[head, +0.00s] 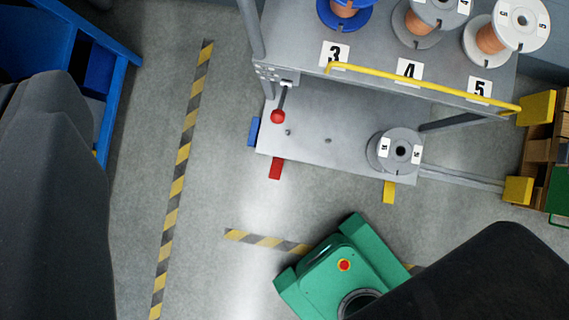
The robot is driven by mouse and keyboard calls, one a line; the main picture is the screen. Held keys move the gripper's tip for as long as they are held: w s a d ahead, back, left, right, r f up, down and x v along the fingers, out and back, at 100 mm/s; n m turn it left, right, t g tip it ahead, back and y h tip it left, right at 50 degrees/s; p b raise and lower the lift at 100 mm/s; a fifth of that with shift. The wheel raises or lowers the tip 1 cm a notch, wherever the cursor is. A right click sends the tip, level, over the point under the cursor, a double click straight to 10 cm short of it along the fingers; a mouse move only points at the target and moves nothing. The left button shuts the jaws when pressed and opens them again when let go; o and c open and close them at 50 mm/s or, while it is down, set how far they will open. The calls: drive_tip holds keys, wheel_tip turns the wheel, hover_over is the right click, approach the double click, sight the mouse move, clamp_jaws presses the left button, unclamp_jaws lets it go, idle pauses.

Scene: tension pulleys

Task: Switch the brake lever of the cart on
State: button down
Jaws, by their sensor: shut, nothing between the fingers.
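The cart (345,135) stands in the upper right of the head view, seen from above. Its brake lever (278,116) is a grey rod with a red ball knob at the left end of the cart. The rod runs from a bracket under the upper shelf's left corner down to the knob, which shows over the lower deck. Nothing touches the lever. I cannot make out my gripper's fingers in this view. Large dark parts, probably of my own arm, fill the left edge and the lower right corner.
Spools stand on the upper shelf (300,40) behind labels 3, 4 and 5, with a yellow rail (420,82) along its edge. A grey spool (384,151) sits on the lower deck. A blue frame (120,85) stands at left. Floor beside the striped line (180,170) is clear.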

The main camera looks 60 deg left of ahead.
drive_tip(key=d+f+m+g, duration=0.1)
drive_tip(key=d+f, duration=0.3)
drive_tip(key=f, duration=0.8)
drive_tip(key=d+f+m+g, duration=0.2)
drive_tip(key=d+f+m, duration=0.2)
drive_tip(key=f, duration=0.9)
drive_tip(key=d+f+m+g, duration=0.2)
drive_tip(key=d+f, duration=0.3)
drive_tip(key=f, duration=0.7)
drive_tip(key=shift+s+f+m+y, duration=0.15)
drive_tip(key=shift+s+m+y, duration=0.15)
drive_tip(key=shift+s+m, duration=0.1)
drive_tip(key=shift+d, duration=0.1)
drive_tip(key=b, duration=0.2)
approach(282, 100)
drive_tip(key=f, duration=0.1)
drive_tip(key=a+f+b, duration=0.1)
drive_tip(key=shift+w+a+f, duration=0.15)
drive_tip(key=shift+w+f, duration=0.05)
drive_tip(key=shift+f, duration=0.15)
